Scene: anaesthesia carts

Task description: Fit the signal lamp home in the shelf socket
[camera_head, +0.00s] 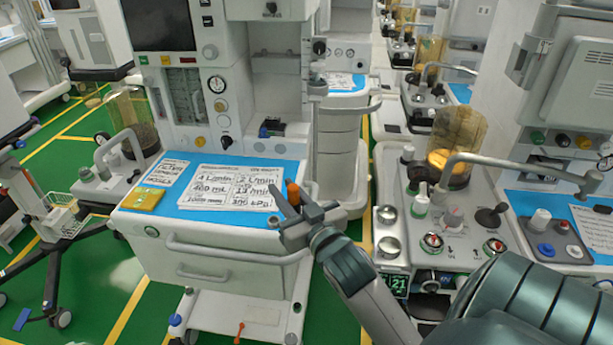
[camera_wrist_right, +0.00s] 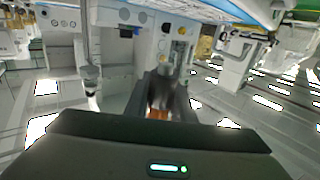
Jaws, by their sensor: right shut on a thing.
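My right gripper (camera_head: 289,208) reaches in from the lower right over the front right part of the blue-topped cart. It is shut on a small orange piece (camera_head: 292,189), seemingly the signal lamp, which stands up just above the fingers. In the right wrist view the orange piece (camera_wrist_right: 158,114) shows between the dark fingers, blurred. A small dark block with a blue part (camera_head: 271,128) sits on the cart's recessed shelf, behind and above the gripper; I cannot tell whether it is the socket. My left gripper is out of view.
The blue work top (camera_head: 275,170) carries handwritten white cards (camera_head: 237,187) and a yellow packet (camera_head: 143,199). A grey drawer handle (camera_head: 230,250) juts from the front. A second cart with knobs and an amber glass canister (camera_head: 455,145) stands close on the right.

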